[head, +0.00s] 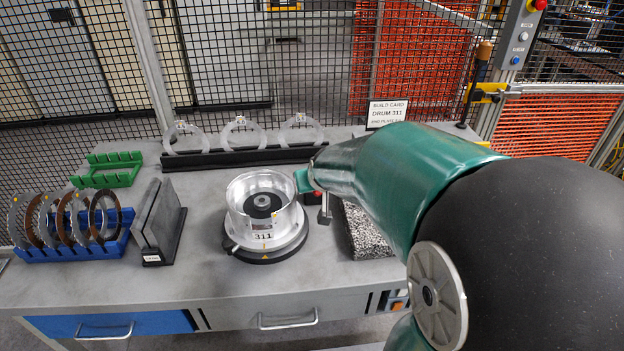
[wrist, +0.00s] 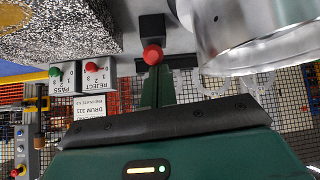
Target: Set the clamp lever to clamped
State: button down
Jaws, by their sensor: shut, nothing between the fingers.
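The clamp lever appears to be the part with a red ball knob (wrist: 152,54) on a dark block in the wrist view. In the head view a red knob (head: 318,195) shows just right of the drum, partly covered by my arm. My gripper (head: 303,181) is shut and empty, close to the knob at the drum's right rim. In the wrist view its green finger (wrist: 160,90) reaches up to the knob; I cannot tell whether they touch. The silver drum (head: 240,222), marked 311, sits upright on a round dark base (head: 266,258). The lever's pivot and setting are not clear.
A granite block (head: 364,238) lies right of the drum. A rack with clear rings (head: 242,157) stands behind; grey plates (head: 158,220) and a blue disc rack (head: 75,245) stand left.

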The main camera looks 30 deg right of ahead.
jog(key=shift+s+a+f+g, duration=0.1)
jog(key=shift+s+f+g, duration=0.25)
jog(key=shift+f, duration=0.55)
jog(key=shift+w+r, duration=0.1)
jog(key=shift+r, duration=0.15)
jog(key=r, duration=0.1)
jog(key=w+r, duration=0.1)
jog(key=r, duration=0.2)
jog(key=shift+w+r, duration=0.3)
jog(key=shift+w, duration=0.1)
jog(key=s+a+r, duration=0.1)
jog(key=s+a, duration=0.2)
jog(key=s, duration=0.5)
jog(key=shift+s+a+r, duration=0.15)
jog(key=shift+r, duration=0.25)
jog(key=s+a+n+g+y, duration=0.1)
jog(key=s+a, duration=0.4)
jog(key=a, duration=0.3)
jog(key=s+a+n+g+y, duration=0.1)
jog(key=s+a+n+y, duration=0.1)
jog(key=s+a, duration=0.4)
jog(key=shift+s+a+r, duration=0.2)
jog(key=shift+a+r, duration=0.2)
jog(key=shift+a, duration=0.7)
